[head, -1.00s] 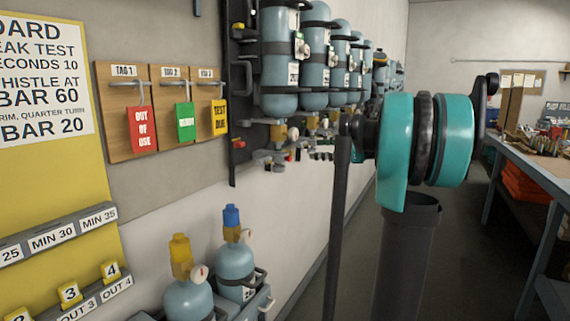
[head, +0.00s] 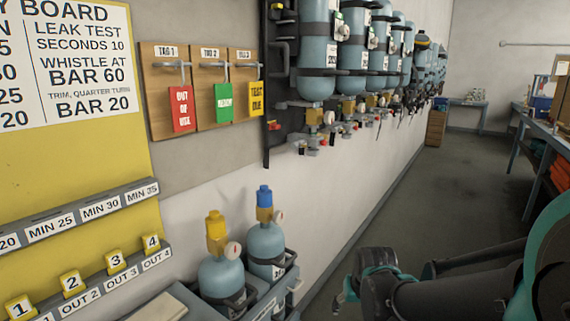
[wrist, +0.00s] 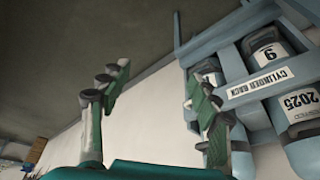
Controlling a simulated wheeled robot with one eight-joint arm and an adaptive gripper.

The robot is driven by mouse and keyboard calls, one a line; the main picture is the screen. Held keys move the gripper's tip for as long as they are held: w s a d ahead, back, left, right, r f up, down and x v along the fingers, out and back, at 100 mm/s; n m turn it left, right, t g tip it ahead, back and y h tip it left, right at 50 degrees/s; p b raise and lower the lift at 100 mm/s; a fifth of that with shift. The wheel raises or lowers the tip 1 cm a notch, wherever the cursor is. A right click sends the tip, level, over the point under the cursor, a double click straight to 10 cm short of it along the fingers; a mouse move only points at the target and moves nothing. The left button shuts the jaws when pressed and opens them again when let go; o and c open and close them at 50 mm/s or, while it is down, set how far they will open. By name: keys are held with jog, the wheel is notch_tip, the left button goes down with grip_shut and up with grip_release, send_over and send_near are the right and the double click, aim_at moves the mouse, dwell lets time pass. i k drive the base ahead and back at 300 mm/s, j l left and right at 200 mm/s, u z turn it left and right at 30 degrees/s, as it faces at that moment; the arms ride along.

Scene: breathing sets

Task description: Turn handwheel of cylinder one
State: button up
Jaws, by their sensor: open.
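Two blue cylinders stand in a low rack (head: 262,304) at the wall in the head view. The left one (head: 221,275) has a yellow handwheel (head: 216,224), the right one (head: 266,240) a blue handwheel (head: 264,196); each has a round gauge. I cannot read which is cylinder one. My gripper (wrist: 158,95) is open and empty in the wrist view, left of a blue frame labelled "CYLINDER RACK" (wrist: 256,85) holding cylinders marked 9 and 2025. In the head view my gripper (head: 343,297) is low, right of the low rack and apart from it.
Several large cylinders (head: 318,50) hang on the wall above, with valves below. Tag boards (head: 205,90) and a yellow board with number blocks (head: 115,260) are on the left. A workbench (head: 530,150) stands at the right. The floor (head: 440,190) between is clear.

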aim_at(329, 118)
jog(key=i+l, duration=0.3)
jog(key=l, duration=0.15)
jog(key=i+l, duration=0.25)
jog(key=l, duration=0.2)
jog(key=i+l, duration=0.3)
jog(key=l, duration=0.15)
jog(key=i+l, duration=0.3)
jog(key=l, duration=0.15)
jog(key=i+l+u, duration=0.1)
jog(key=u, duration=0.35)
jog(key=l+u, duration=0.4)
jog(key=i+l+u, duration=0.1)
jog(key=u, duration=0.35)
